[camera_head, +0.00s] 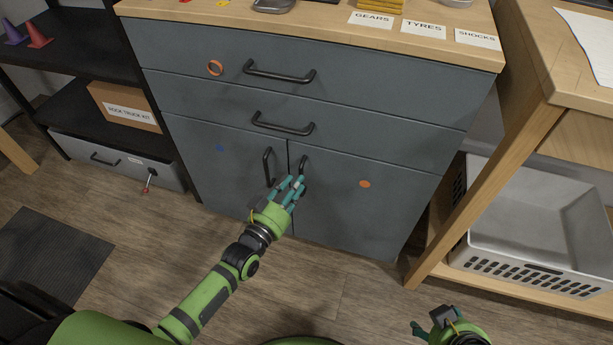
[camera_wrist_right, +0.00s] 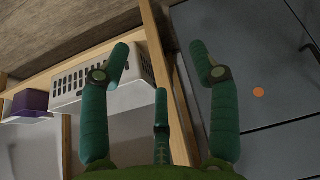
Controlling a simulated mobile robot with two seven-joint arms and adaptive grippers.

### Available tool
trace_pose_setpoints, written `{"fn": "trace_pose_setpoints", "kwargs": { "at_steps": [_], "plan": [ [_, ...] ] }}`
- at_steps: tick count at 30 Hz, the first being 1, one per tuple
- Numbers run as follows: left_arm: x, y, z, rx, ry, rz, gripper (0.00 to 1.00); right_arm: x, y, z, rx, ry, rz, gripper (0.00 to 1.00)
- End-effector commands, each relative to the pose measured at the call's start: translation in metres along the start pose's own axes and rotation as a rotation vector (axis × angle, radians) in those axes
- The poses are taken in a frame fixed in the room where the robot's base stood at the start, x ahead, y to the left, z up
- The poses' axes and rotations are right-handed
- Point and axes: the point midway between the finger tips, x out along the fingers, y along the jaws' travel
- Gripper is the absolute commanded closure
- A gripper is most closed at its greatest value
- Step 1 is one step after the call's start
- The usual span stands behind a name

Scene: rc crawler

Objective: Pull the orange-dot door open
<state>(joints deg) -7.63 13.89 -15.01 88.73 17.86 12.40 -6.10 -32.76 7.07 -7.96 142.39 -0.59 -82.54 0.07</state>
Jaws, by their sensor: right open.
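The orange-dot door (camera_head: 350,215) is the right lower door of the grey cabinet and looks closed, flush with its neighbour. Its orange dot (camera_head: 364,184) also shows in the right wrist view (camera_wrist_right: 259,92). Its black vertical handle (camera_head: 304,162) is near the door's left edge. My left gripper (camera_head: 293,186) is at the lower end of this handle, its fingers partly covering it; I cannot tell whether they touch or grip it. My right gripper (camera_head: 433,325) is low at the right, away from the cabinet, its fingers spread and empty in the right wrist view (camera_wrist_right: 160,70).
The blue-dot door (camera_head: 225,165) with its own handle (camera_head: 268,166) is just left. Two drawers with black handles are above. A wooden bench (camera_head: 540,85) with a white basket (camera_head: 525,275) stands at the right. The floor before the cabinet is clear.

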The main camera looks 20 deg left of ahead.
Motion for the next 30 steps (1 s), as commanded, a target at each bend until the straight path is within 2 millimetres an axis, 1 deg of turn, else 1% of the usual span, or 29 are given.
{"fn": "trace_pose_setpoints", "kwargs": {
  "at_steps": [2,6,9,12,18,25,26,27,28,30],
  "plan": [
    [0.010,0.000,0.001,-0.001,0.002,0.000,0.71,0.003,-0.003,-0.016,-0.008,0.078,-0.002,0.38],
    [0.025,0.000,0.002,-0.001,0.000,0.000,0.71,0.002,-0.007,-0.044,-0.018,0.212,-0.005,0.38],
    [0.033,0.000,0.002,-0.001,-0.001,0.000,0.71,0.000,-0.010,-0.061,-0.025,0.294,-0.008,0.38],
    [0.039,0.000,0.002,-0.001,-0.001,0.000,0.71,-0.003,-0.012,-0.073,-0.030,0.355,-0.012,0.38],
    [0.045,0.000,0.002,-0.001,-0.002,0.000,0.71,-0.007,-0.014,-0.085,-0.034,0.412,-0.014,0.38],
    [0.045,0.000,0.001,-0.001,-0.003,0.000,0.71,-0.008,-0.015,-0.086,-0.034,0.416,-0.015,0.38],
    [0.045,0.000,0.001,-0.001,-0.003,0.000,0.75,-0.008,-0.015,-0.086,-0.034,0.416,-0.014,0.38],
    [0.045,0.000,0.001,-0.001,-0.003,0.000,0.91,-0.008,-0.015,-0.086,-0.034,0.416,-0.015,0.38],
    [0.045,0.000,0.001,-0.001,-0.003,0.000,1.00,-0.008,-0.015,-0.086,-0.034,0.415,-0.015,0.38],
    [0.045,0.000,0.001,-0.001,-0.003,0.000,1.00,-0.008,-0.015,-0.086,-0.034,0.415,-0.015,0.38]
  ]
}}
